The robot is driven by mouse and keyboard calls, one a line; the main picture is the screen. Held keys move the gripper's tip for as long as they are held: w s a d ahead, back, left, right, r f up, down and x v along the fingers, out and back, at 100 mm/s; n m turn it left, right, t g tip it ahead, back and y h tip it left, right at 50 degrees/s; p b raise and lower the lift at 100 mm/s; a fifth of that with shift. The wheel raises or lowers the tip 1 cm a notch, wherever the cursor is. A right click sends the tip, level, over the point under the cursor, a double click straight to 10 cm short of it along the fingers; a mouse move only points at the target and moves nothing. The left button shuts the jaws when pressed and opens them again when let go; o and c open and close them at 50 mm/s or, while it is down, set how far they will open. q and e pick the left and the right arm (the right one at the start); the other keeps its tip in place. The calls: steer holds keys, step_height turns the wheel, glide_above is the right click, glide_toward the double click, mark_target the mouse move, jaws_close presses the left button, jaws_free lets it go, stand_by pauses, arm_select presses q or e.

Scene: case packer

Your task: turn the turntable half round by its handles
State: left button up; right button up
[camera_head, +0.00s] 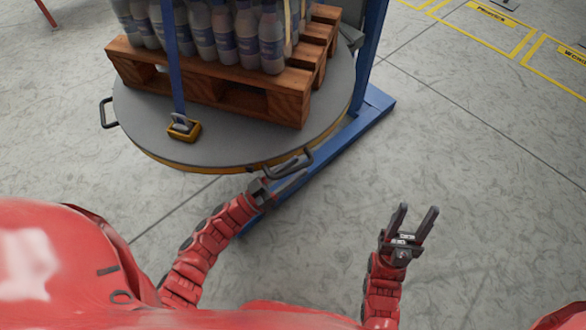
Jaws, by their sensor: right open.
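The round grey turntable (225,152) stands at the top left with a wooden pallet (255,97) of bottles on it. One dark handle (104,113) sticks out at its left rim. Another handle (290,164) is at its near rim. My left gripper (284,175) is at this near handle, with its fingers around or against it. The fingers overlap the handle, so I cannot tell whether they are closed on it. My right gripper (415,222) is open and empty, over bare floor to the right of the turntable.
A blue post and foot (375,108) stand at the turntable's right side. A blue strap (172,60) runs down to a yellow buckle (184,128) on the turntable. Yellow floor markings (490,32) lie at the upper right.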

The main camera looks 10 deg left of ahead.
arm_select(q)
steer(key=p+v, duration=0.1)
steer(key=v, duration=1.6)
steer(key=shift+a, duration=0.2)
steer(key=shift+f, duration=0.1)
